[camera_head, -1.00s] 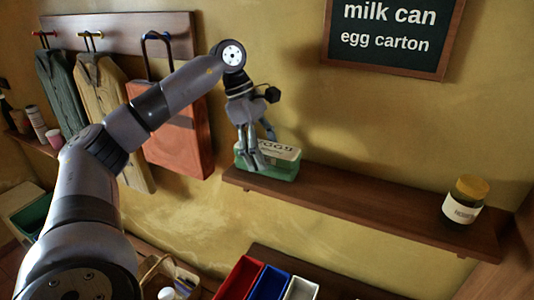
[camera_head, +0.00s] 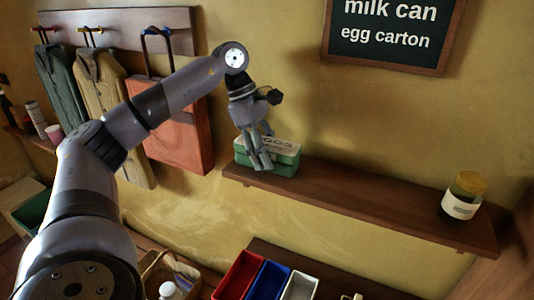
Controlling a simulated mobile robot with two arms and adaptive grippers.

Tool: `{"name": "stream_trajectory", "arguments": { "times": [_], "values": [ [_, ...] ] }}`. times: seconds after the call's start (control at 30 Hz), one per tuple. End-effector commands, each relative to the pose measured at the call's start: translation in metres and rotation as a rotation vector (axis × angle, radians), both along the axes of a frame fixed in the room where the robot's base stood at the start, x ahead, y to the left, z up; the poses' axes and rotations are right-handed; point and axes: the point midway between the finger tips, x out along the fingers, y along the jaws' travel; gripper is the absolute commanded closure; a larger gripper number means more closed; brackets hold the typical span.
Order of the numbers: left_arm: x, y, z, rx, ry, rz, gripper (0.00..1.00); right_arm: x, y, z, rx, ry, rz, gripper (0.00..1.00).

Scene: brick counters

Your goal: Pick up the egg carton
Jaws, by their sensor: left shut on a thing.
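The egg carton (camera_head: 284,154) is green with a pale labelled lid. It is at the left end of the wooden wall shelf (camera_head: 360,202). My left gripper (camera_head: 262,163) reaches down over the carton, with its fingers at the carton's front and top, and it is shut on the carton. The fingers hide part of the carton's left side. I cannot tell whether the carton's base touches the shelf. My right gripper is not in view.
A jar with a yellow lid (camera_head: 464,197) stands at the shelf's right end; the shelf between is clear. Red (camera_head: 239,276), blue (camera_head: 268,282) and white (camera_head: 299,287) bins are below. A blackboard (camera_head: 396,34) and hanging garments (camera_head: 100,95) are on the wall.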

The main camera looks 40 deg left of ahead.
Motion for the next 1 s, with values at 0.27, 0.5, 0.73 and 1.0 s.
{"name": "stream_trajectory", "arguments": {
  "times": [0.27,0.5,0.73,1.0],
  "values": [
    [0.000,0.000,0.000,-0.001,0.000,0.000,0.79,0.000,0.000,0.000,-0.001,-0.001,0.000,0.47],
    [0.001,0.000,0.005,0.000,-0.002,0.001,0.79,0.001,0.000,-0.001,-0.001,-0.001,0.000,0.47],
    [0.001,-0.001,0.036,-0.003,-0.007,-0.002,0.79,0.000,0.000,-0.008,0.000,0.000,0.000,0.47],
    [0.001,0.000,0.117,-0.001,-0.007,0.000,0.79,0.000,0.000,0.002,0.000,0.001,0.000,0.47]
  ]
}}
